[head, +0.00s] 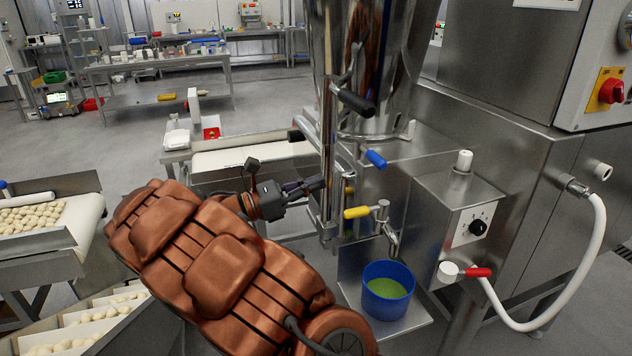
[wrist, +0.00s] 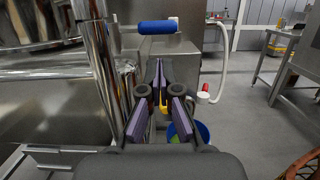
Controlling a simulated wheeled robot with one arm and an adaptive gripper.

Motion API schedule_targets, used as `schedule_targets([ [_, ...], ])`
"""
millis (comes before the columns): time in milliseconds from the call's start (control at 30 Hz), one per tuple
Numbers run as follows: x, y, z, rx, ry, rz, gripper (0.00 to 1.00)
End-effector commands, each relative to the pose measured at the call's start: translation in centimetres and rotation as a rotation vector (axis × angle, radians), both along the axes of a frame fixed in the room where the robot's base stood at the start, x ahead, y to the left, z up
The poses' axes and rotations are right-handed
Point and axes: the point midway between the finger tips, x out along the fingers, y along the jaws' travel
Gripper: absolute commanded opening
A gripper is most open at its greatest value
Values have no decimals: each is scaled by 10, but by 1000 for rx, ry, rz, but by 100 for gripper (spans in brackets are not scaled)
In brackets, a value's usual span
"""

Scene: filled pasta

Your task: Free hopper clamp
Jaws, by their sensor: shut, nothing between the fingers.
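The steel hopper (head: 385,60) stands above the machine, with a vertical steel rod beside it. A black-gripped lever (head: 356,102) sits high on that rod. A blue handle (head: 376,158) sits lower, near the hopper base, and also shows at the top of the wrist view (wrist: 155,27). I cannot tell which of these handles is the hopper clamp. My gripper (head: 318,185) is shut and empty, beside the rod and below the black lever. In the wrist view its purple-padded fingers (wrist: 160,72) meet below the blue handle, apart from it in the picture.
A yellow-handled valve (head: 357,212) sits above a blue bucket (head: 388,303) holding green filling. A red-handled valve (head: 478,272) with a white hose (head: 590,270) is at right. A conveyor (head: 240,158) lies behind my arm. Pasta trays (head: 85,335) are at lower left.

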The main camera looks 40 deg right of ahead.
Motion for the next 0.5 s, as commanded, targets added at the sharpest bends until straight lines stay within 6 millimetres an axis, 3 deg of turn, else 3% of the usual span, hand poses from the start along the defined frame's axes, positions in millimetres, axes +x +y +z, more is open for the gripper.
schedule_targets([
  [500, -30, -82, 18, 0, -2, -4, 0],
])
